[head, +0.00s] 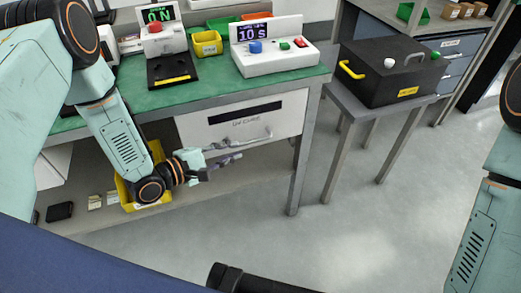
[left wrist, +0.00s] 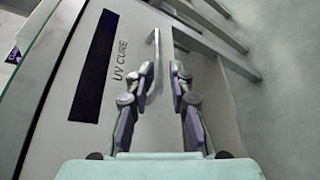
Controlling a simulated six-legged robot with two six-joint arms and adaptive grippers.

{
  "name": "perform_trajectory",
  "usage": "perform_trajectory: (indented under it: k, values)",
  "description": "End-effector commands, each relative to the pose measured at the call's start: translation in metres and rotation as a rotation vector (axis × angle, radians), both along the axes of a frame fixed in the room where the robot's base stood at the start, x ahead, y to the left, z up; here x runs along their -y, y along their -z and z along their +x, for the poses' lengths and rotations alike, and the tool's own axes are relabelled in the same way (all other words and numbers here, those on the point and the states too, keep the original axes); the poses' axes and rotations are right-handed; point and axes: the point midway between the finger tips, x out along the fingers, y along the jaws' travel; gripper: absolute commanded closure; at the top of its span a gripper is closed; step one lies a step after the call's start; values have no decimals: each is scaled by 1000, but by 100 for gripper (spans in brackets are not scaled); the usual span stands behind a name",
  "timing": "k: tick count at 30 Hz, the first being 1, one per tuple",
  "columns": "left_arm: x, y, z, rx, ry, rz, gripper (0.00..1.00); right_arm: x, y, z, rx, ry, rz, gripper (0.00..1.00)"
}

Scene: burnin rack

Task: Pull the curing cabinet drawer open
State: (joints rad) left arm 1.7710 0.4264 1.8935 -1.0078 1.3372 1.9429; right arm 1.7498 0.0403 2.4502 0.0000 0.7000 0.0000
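The curing cabinet drawer (head: 225,118) has a white front marked UV CURE, under the green-topped bench. It looks shut, its front flush with the cabinet. Its silver bar handle (head: 252,140) runs along the lower front; the handle also shows in the left wrist view (left wrist: 157,48). My left gripper (head: 232,158) is just below and in front of the handle. In the left wrist view its two fingers (left wrist: 162,70) are apart, with the handle seen between them, nearer the left finger. Contact cannot be told. My right gripper is not in view.
A yellow bin (head: 128,190) stands on the lower shelf behind my left arm. A timer box (head: 275,60) stands on the bench top. A side table (head: 345,100) with a black box (head: 390,85) stands to the right. The floor before the drawer is clear.

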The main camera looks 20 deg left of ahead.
Motion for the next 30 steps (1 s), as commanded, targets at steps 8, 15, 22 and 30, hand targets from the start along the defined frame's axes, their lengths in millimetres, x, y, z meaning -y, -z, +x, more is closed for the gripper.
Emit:
perform_trajectory:
  k: [8, 15, 22, 30]
  values:
    - [2, 2, 16, 2, 0, -30, 79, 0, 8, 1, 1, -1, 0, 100]
    - [24, 12, 46, 1, 1, -28, 79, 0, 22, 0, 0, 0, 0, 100]
    - [38, 16, 64, 0, -2, -29, 79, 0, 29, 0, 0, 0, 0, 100]
    - [42, 15, 66, 0, -2, -30, 79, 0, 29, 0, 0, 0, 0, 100]
